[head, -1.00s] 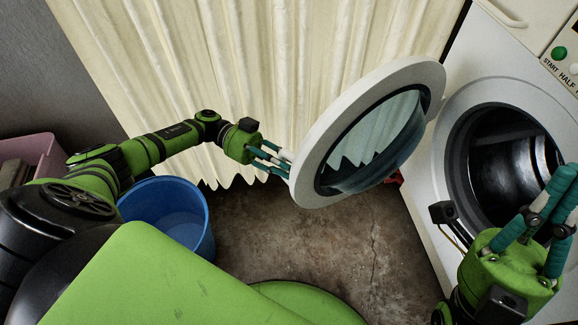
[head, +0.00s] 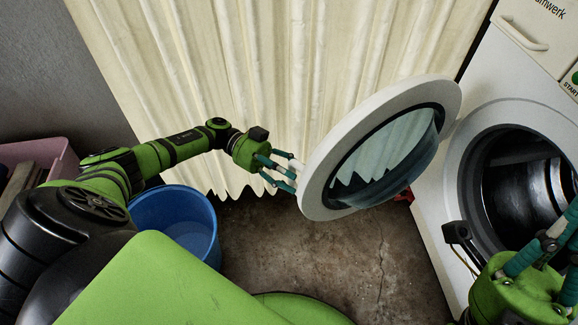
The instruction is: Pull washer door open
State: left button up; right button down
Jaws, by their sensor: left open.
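The washer door (head: 318,172), a white ring around dark-edged glass, stands swung wide open to the left of the washer (head: 462,130). The washer's round opening (head: 518,185) is uncovered and shows the metal drum. My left gripper (head: 292,174) is at the door's left outer edge. Its teal fingers are spread apart; whether they touch the rim is not clear. My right gripper (head: 548,245) is at the lower right, in front of the opening. Its fingertips run out of the picture, so its state does not show.
A blue bucket (head: 180,222) stands on the floor below my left arm. A pink crate (head: 45,155) is at the far left. A cream curtain (head: 270,80) hangs behind the door. Bare concrete floor (head: 330,255) lies below the door.

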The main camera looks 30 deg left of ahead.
pick_arm(q)
send_near(315, 158)
jog(key=d, duration=0.4)
jog(key=shift+s+d, duration=0.1)
jog(key=shift+d, duration=0.05)
